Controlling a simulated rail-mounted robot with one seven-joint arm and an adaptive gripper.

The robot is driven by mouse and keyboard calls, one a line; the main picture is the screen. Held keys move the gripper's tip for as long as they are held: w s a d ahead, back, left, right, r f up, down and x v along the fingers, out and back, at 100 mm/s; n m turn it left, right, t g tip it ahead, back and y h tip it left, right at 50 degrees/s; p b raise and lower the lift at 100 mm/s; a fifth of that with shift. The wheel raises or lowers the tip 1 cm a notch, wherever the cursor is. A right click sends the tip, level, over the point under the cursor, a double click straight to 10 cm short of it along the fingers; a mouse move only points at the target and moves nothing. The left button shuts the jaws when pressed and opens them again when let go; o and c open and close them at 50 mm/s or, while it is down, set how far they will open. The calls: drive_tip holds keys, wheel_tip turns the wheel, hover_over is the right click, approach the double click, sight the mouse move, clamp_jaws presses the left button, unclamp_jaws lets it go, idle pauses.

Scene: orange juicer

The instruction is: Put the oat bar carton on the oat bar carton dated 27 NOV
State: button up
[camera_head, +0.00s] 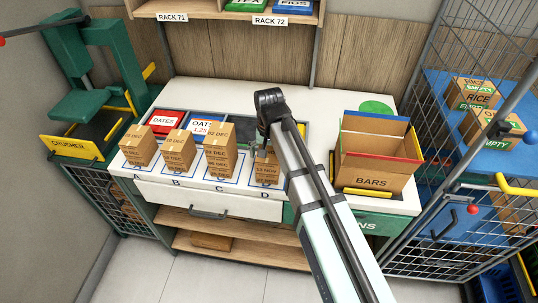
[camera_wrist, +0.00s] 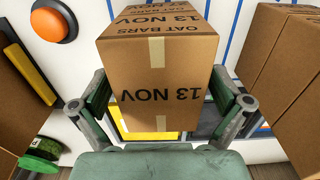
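A brown oat bar carton marked 13 NOV (camera_wrist: 158,85) fills the middle of the wrist view. My gripper (camera_wrist: 160,88) has one finger on each side of it, close against its sides; I cannot tell whether they press on it. In the head view my gripper (camera_head: 266,146) is at the carton in spot D (camera_head: 267,172). Other brown cartons stand left of it: at spot A (camera_head: 137,147), at B (camera_head: 179,151) and at C (camera_head: 219,152). Their dates are mostly December, in small print.
An open box marked BARS (camera_head: 373,181) stands right of my arm. Behind the cartons are a red DATES bin (camera_head: 164,121) and an OATS bin (camera_head: 202,126). A green crusher (camera_head: 95,105) is at left, a wire cage with RICE boxes (camera_head: 477,95) at right.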

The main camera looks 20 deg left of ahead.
sight(269, 151)
wheel_tip(269, 151, up, 12)
drive_tip(key=b, duration=0.3)
drive_tip(key=shift+r, duration=0.2)
idle(0.4)
drive_tip(key=shift+a, duration=0.1)
